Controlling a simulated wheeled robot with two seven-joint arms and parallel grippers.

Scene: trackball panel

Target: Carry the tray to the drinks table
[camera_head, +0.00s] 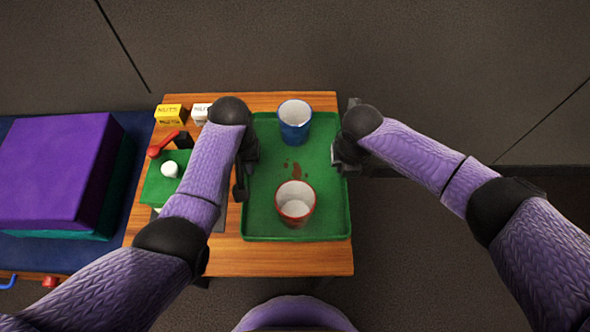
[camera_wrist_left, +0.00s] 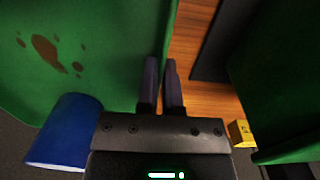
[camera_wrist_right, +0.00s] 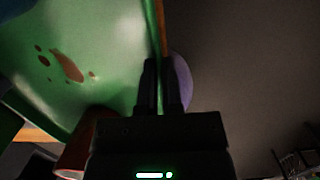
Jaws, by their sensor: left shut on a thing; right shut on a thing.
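A green tray (camera_head: 262,215) with brown stains lies over the wooden table; I cannot tell whether it rests on it or is just above. A blue cup (camera_head: 294,130) stands upright near its far end, and a red-rimmed cup (camera_head: 295,210) stands upright near its near end. My left gripper (camera_head: 245,170) is shut on the tray's left rim; in the left wrist view its fingers (camera_wrist_left: 161,85) flank that edge. My right gripper (camera_head: 343,158) is shut on the tray's right rim; in the right wrist view its fingers (camera_wrist_right: 161,85) close there. My arms hide parts of both rims.
The wooden table (camera_head: 290,262) also holds a yellow nuts box (camera_head: 170,114), a white nuts box (camera_head: 201,113), and a green panel (camera_head: 157,188) with a white ball (camera_head: 170,169) and red lever (camera_head: 166,145). A purple block (camera_head: 55,170) sits on a blue surface at left. Right of the table is bare floor.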

